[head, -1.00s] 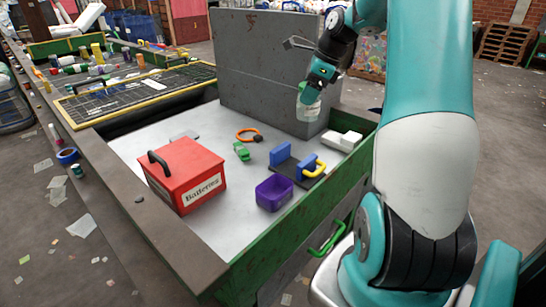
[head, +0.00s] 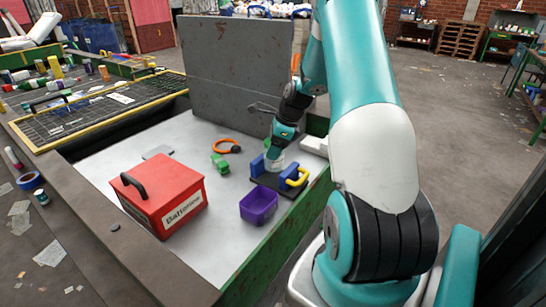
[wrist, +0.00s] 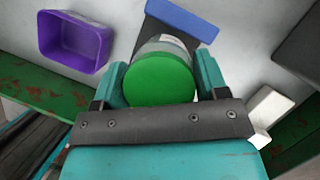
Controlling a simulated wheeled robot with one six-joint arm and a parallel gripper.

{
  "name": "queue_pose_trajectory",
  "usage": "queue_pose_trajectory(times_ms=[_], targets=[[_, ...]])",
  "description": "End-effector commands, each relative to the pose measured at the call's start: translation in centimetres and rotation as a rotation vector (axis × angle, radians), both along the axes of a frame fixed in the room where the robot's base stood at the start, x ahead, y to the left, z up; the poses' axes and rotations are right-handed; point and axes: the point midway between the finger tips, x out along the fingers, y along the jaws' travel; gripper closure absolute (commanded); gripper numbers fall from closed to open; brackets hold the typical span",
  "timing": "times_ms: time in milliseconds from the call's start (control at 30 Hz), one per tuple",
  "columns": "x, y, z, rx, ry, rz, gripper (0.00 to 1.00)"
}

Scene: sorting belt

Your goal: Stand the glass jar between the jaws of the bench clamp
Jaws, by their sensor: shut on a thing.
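The glass jar (head: 277,158) has a green lid, seen from above in the wrist view (wrist: 160,80). My gripper (head: 281,148) is shut on it, with one teal finger on each side of the lid. The jar is upright, at the bench clamp (head: 272,186), which has a dark base, blue jaws and a yellow handle. In the head view the jar shows between the two blue jaws. One blue jaw (wrist: 182,18) shows beyond the jar in the wrist view; the other is hidden there. I cannot tell whether the jar's bottom touches the base.
A purple bin (head: 259,205) stands in front of the clamp. A red Batteries box (head: 160,195) is to the left. A green object (head: 220,164) and an orange ring (head: 228,146) lie behind. A white block (head: 315,146) is right of the clamp. A grey wall (head: 235,70) rises behind.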

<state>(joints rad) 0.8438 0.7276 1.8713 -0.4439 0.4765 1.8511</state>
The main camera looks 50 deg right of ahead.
Motion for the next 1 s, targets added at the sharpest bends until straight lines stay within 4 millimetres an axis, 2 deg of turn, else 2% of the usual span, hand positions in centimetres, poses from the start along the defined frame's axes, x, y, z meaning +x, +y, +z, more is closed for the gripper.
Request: queue_pose_trajectory(times_ms=[133, 367, 700, 733, 767, 1000], targets=[[0.0, 0.0, -1.0, 0.000, 0.000, 0.000, 0.60], [0.0, 0.0, -4.0, -0.001, 0.001, 0.000, 0.60], [0.0, 0.0, -4.4, -0.002, -0.001, 0.000, 0.60], [0.0, 0.0, -4.4, -0.002, -0.001, 0.000, 0.26], [0.0, 0.0, -4.3, -0.001, -0.001, -0.001, 0.23], [0.0, -0.1, -4.3, -0.002, -0.002, -0.001, 0.23]])
